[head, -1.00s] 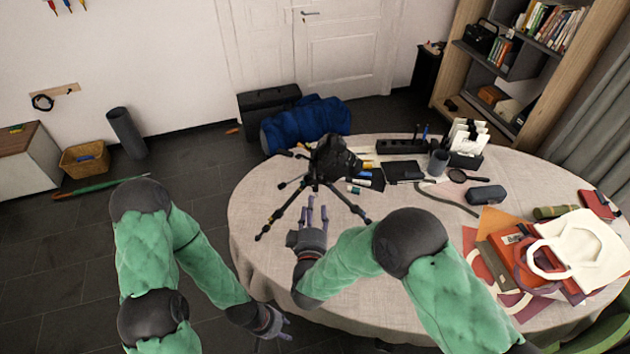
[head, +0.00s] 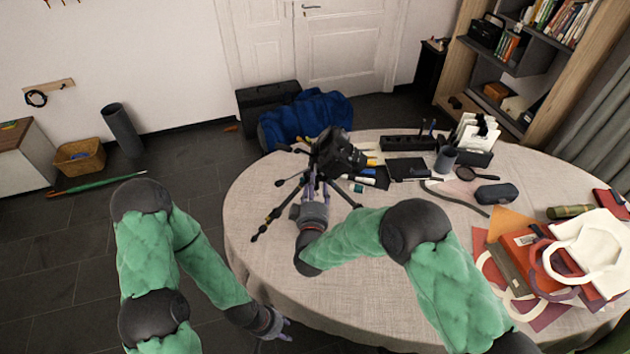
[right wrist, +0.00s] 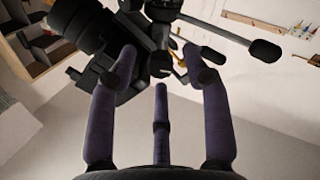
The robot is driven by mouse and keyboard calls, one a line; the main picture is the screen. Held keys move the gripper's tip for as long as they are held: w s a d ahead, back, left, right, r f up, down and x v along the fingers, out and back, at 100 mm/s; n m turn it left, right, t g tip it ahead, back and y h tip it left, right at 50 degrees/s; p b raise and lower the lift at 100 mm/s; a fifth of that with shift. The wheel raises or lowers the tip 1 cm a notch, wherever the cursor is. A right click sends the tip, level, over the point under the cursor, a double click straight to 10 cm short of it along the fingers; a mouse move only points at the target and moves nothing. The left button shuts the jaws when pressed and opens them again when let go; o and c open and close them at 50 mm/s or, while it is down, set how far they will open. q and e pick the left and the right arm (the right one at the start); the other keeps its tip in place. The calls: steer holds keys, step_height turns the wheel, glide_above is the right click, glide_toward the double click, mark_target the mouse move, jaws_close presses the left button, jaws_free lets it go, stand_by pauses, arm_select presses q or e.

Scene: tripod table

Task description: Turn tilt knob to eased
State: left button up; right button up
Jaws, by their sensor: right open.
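A black tripod (head: 279,212) with a camera (head: 340,152) on its head stands on the round table. My right gripper (head: 316,188) reaches in from the front, just below the tripod head. In the right wrist view the open fingers (right wrist: 163,75) point up at the head's underside. A small dark knob (right wrist: 160,66) shows between the fingertips, with a gap on both sides; I cannot tell whether it is the tilt knob. A handle (right wrist: 262,50) sticks out to the right there. My left gripper (head: 277,324) hangs low by the table's front left edge, away from the tripod.
The table (head: 380,290) is clear in front. Pens, a cup (head: 446,158), a magnifier (head: 478,173) and a case (head: 496,193) lie right of the tripod. Bags and folders (head: 520,260) cover the right side. A blue bag (head: 305,122) lies on the floor behind.

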steer(key=shift+w+d, duration=0.1)
steer(key=shift+w, duration=1.5)
jaws_close()
steer(key=shift+b, duration=0.3)
